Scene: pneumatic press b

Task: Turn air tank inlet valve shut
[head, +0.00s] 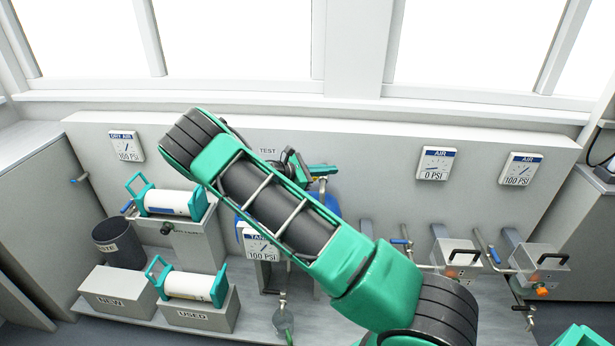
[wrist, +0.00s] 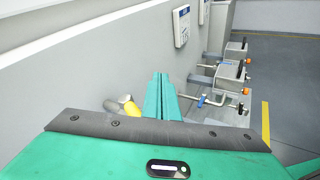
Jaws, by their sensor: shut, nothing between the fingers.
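A blue tank (head: 332,204) shows in part behind my arm at the middle of the head view, with a gauge marked TANK (head: 258,244) in front of it. The rest of the tank is hidden by my arm. My gripper (head: 324,170) is above the tank, its green fingers pointing right. In the wrist view the fingers (wrist: 160,98) are together and empty. A yellow part (wrist: 131,107) and a grey rounded part show just left of the fingers; I cannot tell whether they belong to the inlet valve. I cannot make out the inlet valve in the head view.
A grey back panel (head: 390,170) runs behind the tank. On the right, pipes with blue handles (head: 400,241) lead to two press units (head: 458,256). White cylinders in green frames (head: 172,203), boxes and a dark bin (head: 118,243) stand at left.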

